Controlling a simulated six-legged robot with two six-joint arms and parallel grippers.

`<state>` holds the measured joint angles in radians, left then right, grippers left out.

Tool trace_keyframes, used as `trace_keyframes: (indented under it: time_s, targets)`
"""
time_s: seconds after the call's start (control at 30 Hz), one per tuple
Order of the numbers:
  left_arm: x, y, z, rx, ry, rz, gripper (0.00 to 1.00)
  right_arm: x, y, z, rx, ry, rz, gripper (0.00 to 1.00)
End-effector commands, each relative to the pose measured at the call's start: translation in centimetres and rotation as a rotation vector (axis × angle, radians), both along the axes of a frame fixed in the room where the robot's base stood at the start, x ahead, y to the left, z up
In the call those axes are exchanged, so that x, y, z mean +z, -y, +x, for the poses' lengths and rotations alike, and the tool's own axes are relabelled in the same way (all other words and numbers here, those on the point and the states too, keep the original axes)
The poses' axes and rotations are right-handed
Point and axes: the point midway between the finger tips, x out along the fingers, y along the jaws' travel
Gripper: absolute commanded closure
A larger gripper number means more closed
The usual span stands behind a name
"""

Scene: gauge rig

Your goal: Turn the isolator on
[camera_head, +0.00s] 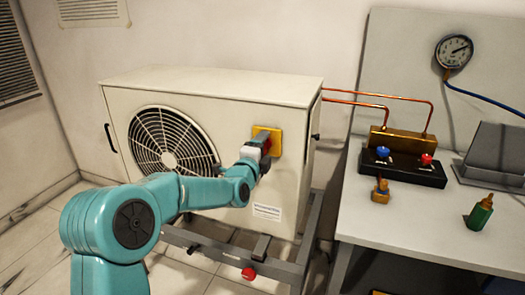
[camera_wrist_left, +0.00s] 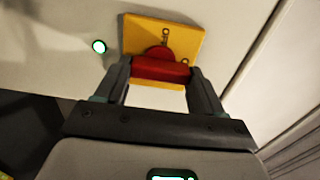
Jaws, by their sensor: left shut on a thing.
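The isolator is a yellow plate (camera_head: 277,143) with a red rotary handle on the front right of the cream outdoor unit (camera_head: 220,88). In the left wrist view the yellow plate (camera_wrist_left: 188,40) looks tilted, and the red handle (camera_wrist_left: 160,70) lies crosswise between the fingers. My left gripper (camera_head: 264,144) is shut on the red handle, one finger on each end, as the left wrist view (camera_wrist_left: 157,74) also shows. Small dark marks show on the plate, too small to read. In the head view the gripper hides most of the handle. My right gripper is not in view.
A fan grille (camera_head: 172,142) is left of the isolator. Copper pipes (camera_head: 380,97) run right to a manifold (camera_head: 403,166) with blue and red knobs on a grey bench (camera_head: 400,225). A gauge (camera_head: 454,51), a brass fitting (camera_head: 381,190) and a green bottle-like item (camera_head: 480,213) are there.

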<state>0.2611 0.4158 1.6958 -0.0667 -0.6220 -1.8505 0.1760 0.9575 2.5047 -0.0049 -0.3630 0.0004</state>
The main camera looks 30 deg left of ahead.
Motion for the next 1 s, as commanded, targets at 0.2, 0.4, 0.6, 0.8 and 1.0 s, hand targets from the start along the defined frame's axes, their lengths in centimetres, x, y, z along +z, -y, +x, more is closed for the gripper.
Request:
trace_keyframes:
  time_s: [0.2,0.4,0.6,0.8,1.0]
  targets:
    - [-0.05,0.05,0.01,-0.001,-0.006,0.020,0.62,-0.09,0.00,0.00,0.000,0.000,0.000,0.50]
    - [-0.05,0.05,0.01,-0.001,-0.006,0.022,0.62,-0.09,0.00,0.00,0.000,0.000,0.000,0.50]
    - [-0.04,0.05,0.01,-0.001,-0.006,0.022,0.06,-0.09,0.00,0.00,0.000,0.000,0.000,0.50]
    - [-0.03,0.03,0.01,-0.001,-0.005,0.020,0.06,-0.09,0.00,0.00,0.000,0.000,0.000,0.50]
    - [0.03,0.16,-0.71,0.000,-0.004,0.020,0.06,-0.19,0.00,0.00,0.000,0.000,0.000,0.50]
